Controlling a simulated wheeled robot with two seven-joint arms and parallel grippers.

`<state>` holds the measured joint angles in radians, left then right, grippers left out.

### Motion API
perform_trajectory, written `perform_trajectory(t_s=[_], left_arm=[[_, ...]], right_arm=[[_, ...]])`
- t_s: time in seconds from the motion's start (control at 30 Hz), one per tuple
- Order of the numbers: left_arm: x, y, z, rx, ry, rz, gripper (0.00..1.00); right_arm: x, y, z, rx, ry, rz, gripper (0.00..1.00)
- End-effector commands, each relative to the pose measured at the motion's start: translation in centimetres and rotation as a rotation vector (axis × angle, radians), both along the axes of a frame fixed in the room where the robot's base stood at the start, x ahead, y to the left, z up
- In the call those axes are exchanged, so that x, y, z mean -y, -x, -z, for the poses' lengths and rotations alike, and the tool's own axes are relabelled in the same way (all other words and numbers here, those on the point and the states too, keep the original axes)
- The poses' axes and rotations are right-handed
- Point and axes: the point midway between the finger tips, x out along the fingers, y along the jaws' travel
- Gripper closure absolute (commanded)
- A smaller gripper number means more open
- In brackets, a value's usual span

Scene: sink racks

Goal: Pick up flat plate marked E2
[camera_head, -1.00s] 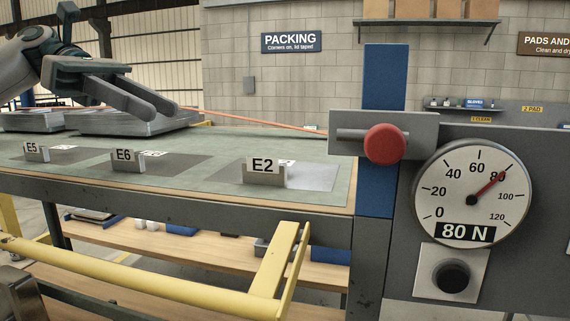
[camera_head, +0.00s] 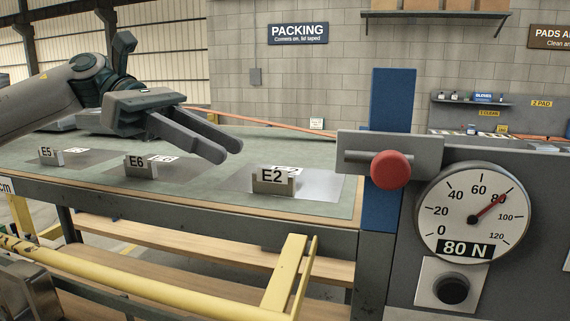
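The flat plate marked E2 (camera_head: 318,185) is a thin, shiny grey sheet lying flat on the green bench top, behind the small upright E2 sign (camera_head: 272,181). A white label on it is partly hidden by the sign. My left gripper (camera_head: 228,148) reaches in from the left above the bench, its two fingers apart with nothing between them. It is up and to the left of the E2 plate, not touching it. My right gripper is not in view.
Darker flat sheets lie behind the E6 sign (camera_head: 140,166) and E5 sign (camera_head: 51,157). A yellow rail (camera_head: 130,278) runs along the front. A blue post (camera_head: 388,150), red knob (camera_head: 390,169) and gauge (camera_head: 473,214) reading 80 N stand at the right.

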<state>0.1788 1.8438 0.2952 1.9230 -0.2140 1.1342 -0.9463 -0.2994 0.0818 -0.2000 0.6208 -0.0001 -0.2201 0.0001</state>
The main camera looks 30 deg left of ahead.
Motion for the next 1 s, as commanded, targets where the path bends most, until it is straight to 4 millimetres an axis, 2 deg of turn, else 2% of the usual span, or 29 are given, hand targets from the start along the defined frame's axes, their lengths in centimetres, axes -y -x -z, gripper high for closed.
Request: perform_trajectory(t_s=[0.03,0.2,0.67,1.0], left_arm=[[0.7,-0.1,0.0,-0.003,-0.002,0.002,0.69],[1.9,-0.5,0.7,-0.001,-0.001,0.000,0.69],[2.2,-0.6,0.8,0.000,0.000,0.000,0.69],[4.8,-1.5,1.5,-0.004,-0.001,0.002,0.69]], right_arm=[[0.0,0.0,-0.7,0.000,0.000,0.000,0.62],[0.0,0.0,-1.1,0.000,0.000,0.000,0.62],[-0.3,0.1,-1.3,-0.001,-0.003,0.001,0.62],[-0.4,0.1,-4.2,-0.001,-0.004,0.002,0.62]])
